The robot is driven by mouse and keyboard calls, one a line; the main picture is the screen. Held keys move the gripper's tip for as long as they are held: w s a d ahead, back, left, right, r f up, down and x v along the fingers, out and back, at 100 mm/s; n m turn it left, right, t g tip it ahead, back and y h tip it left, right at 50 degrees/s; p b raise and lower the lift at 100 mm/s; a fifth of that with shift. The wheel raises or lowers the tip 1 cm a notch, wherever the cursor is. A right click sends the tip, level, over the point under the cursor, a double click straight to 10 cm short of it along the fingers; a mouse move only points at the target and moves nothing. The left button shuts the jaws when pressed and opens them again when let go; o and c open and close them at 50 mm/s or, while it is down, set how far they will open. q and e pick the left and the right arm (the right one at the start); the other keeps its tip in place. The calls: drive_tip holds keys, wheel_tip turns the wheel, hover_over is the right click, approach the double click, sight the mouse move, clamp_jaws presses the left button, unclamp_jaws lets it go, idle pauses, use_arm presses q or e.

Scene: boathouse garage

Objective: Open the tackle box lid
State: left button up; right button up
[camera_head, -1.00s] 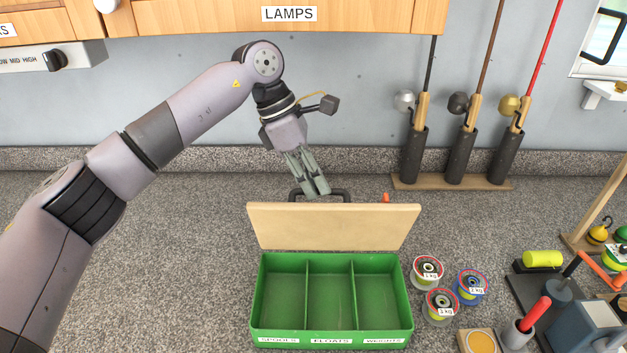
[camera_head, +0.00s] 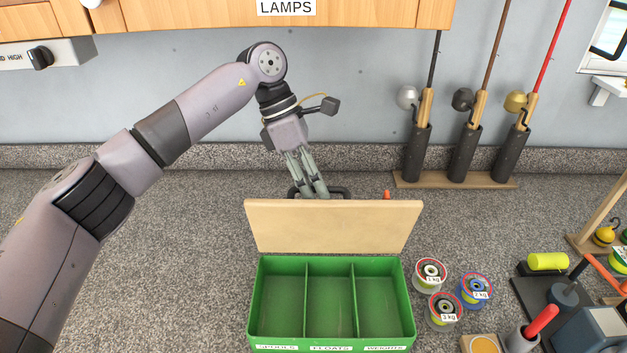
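The green tackle box (camera_head: 252,308) stands on the counter with three empty compartments, labelled SPOOLS, FLOATS and WEIGHTS. Its wooden lid (camera_head: 333,228) stands raised along the back edge, tilted up. A dark handle (camera_head: 345,192) shows behind the lid's top edge. My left gripper (camera_head: 315,194) is at this handle, behind the lid; its fingers look close together, but the lid hides the tips, so I cannot tell whether they grip it. My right gripper is not in view.
Several line spools (camera_head: 430,273) stand right of the box. A reel-like tool on a dark base (camera_head: 565,300) is farther right. Rods stand in a wooden rack (camera_head: 455,180) at the wall. The counter left of the box is clear.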

use_arm(q)
drive_tip(key=shift+o, duration=0.2)
drive_tip(key=shift+s+r, duration=0.25)
drive_tip(key=shift+r, duration=0.05)
drive_tip(key=shift+w+a+r, duration=0.1)
drive_tip(key=shift+a+r, duration=0.05)
drive_tip(key=shift+r, duration=0.05)
drive_tip(key=w+a, duration=0.5)
drive_tip(key=a, duration=0.5)
drive_tip(key=shift+w+a+r, duration=0.25)
drive_tip(key=shift+w+a, duration=0.1)
drive_tip(key=shift+w, duration=0.05)
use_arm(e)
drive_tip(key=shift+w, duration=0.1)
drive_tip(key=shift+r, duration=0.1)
use_arm(q)
drive_tip(key=shift+r, duration=0.1)
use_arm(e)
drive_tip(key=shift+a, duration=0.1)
